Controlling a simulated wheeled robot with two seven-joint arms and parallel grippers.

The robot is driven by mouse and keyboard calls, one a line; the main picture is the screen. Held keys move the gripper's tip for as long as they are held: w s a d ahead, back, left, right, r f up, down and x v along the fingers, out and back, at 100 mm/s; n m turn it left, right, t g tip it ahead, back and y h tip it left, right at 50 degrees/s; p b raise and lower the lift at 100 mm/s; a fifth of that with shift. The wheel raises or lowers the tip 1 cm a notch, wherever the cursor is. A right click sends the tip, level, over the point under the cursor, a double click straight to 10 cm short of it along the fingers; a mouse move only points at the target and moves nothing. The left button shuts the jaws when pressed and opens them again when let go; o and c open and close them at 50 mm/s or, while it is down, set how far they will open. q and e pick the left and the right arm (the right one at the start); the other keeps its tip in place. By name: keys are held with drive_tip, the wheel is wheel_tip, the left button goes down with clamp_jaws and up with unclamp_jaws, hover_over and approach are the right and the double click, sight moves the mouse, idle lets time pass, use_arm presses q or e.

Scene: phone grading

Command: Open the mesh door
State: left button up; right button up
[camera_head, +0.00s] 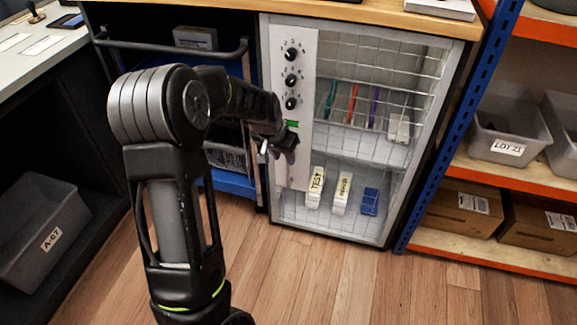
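The mesh door (425,70) is a wire grid over the front of a white cabinet under the wooden counter. It looks closed, with shelves and items showing through it. A pale panel with three black dials (291,81) and a green mark (292,124) runs down its left side. My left gripper (277,156) is at the lower part of this panel, below the green mark. Its fingers are small and dark, and my arm partly covers the area. I cannot tell whether they touch or grip anything. My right gripper is not in view.
Inside the cabinet are coloured upright items (352,103) and, lower, a box marked TEST (316,187) and a blue box (370,201). A blue-orange shelf rack (465,130) stands close on the right. The wooden floor (330,275) in front is clear.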

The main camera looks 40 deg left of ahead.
sight(287, 164)
use_arm(q)
drive_tip(key=b+x, duration=0.2)
drive_tip(key=x, duration=0.5)
clamp_jaws()
idle(1.4)
